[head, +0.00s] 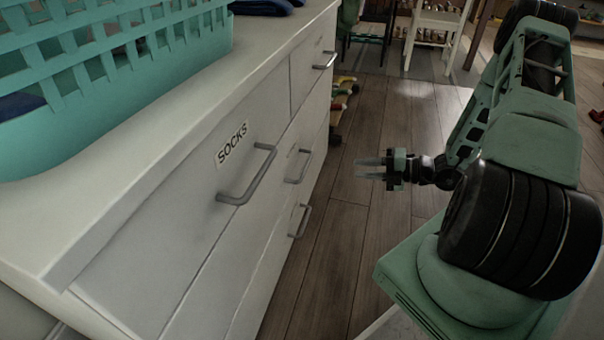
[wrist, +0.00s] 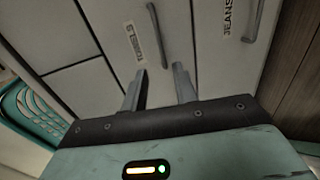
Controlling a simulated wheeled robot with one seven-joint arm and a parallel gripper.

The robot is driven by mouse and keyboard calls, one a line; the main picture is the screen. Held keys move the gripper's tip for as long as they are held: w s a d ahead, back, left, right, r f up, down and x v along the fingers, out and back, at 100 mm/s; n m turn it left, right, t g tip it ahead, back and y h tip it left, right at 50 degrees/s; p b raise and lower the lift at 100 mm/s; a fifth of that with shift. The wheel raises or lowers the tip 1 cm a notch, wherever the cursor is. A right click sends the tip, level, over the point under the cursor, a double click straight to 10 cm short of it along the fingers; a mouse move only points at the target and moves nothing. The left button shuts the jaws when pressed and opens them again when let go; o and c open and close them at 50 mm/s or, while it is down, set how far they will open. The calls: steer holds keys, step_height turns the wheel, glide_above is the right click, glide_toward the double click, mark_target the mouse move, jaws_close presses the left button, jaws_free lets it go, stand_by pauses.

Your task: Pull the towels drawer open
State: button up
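The towels drawer (wrist: 112,27) is a white dresser front with a "TOWELS" label and a grey bar handle (wrist: 157,34) in the wrist view. It looks closed. In the head view it appears to be the middle front, with its handle (head: 299,167) below the socks drawer; its label is too small to read there. My gripper (head: 369,168) is to the right of the dresser, above the floor, fingers pointing at the fronts. In the wrist view my gripper (wrist: 160,82) has its two fingers apart with nothing between them, short of the handle.
The socks drawer (head: 178,205) is above and the jeans drawer (wrist: 222,60) below, both closed with bar handles. A teal basket (head: 110,80) stands on the dresser top. Wooden floor (head: 345,230) is clear beside the dresser. Chairs (head: 436,32) stand at the back.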

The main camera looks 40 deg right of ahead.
mark_target(306, 165)
steer(key=shift+b+x, duration=2.8)
steer(key=shift+x, duration=5.7)
steer(key=shift+r, duration=0.15)
jaws_close()
